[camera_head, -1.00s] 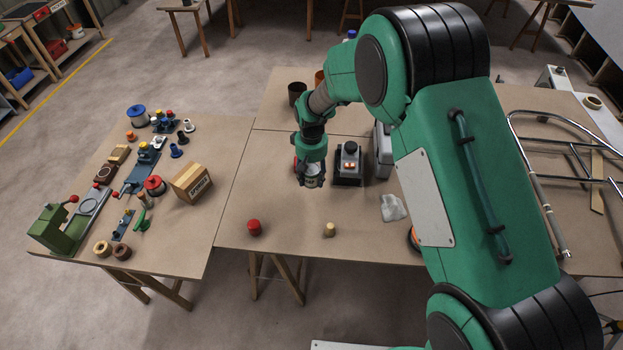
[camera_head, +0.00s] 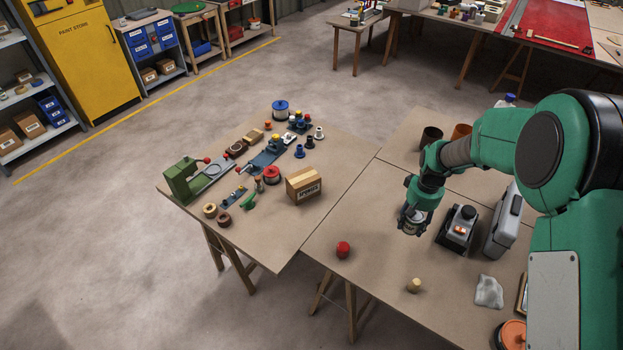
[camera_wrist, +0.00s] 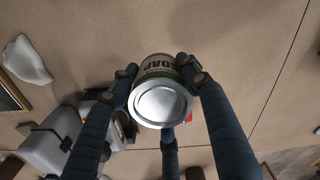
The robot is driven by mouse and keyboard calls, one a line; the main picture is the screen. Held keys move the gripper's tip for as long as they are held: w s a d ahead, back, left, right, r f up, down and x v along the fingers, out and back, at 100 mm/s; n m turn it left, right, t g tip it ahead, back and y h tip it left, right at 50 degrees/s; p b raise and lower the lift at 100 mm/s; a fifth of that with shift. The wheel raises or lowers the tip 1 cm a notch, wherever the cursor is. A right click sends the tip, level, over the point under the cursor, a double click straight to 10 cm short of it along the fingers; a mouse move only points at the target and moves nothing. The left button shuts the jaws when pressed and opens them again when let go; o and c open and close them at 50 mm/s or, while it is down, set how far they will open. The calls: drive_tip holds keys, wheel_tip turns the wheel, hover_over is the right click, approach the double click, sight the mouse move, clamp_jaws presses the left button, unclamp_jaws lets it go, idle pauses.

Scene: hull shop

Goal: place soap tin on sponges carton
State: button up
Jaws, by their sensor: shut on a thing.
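My gripper (camera_head: 411,222) is shut on the soap tin (camera_head: 413,227), a small round tin with a silver lid. In the wrist view the tin (camera_wrist: 160,102) sits between the fingers, and part of its label shows. I cannot tell its exact height over the right-hand table. The sponges carton (camera_head: 304,186) is a brown cardboard box with printing on its side. It stands near the right edge of the left-hand table, to the left of my gripper and apart from it. The top of the carton looks bare.
A charger-like device (camera_head: 458,231) and a grey case (camera_head: 503,222) stand right of my gripper. A red knob-like piece (camera_head: 343,249) and a pale small piece (camera_head: 414,285) lie nearer. Reels, a green machine (camera_head: 184,180) and small tools crowd the carton's left.

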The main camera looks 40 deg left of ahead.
drive_tip(key=s+a+r+n+p, duration=0.1)
drive_tip(key=s+a+n+p, duration=0.2)
drive_tip(key=a, duration=0.6)
drive_tip(key=s+a+r+n+p, duration=0.2)
drive_tip(key=s+a+n, duration=0.4)
drive_tip(key=a+n, duration=0.4)
drive_tip(key=s+a+r+n+p, duration=0.2)
drive_tip(key=s+a+n+p, duration=0.2)
drive_tip(key=a, duration=0.6)
drive_tip(key=shift+s+n, duration=0.8)
drive_tip(key=shift+n, duration=0.4)
hover_over(305, 185)
drive_tip(key=shift+f, duration=0.75)
drive_tip(key=shift+f, duration=0.1)
drive_tip(key=shift+f, duration=1.7)
drive_tip(key=shift+f, duration=0.1)
drive_tip(key=o, duration=1.4)
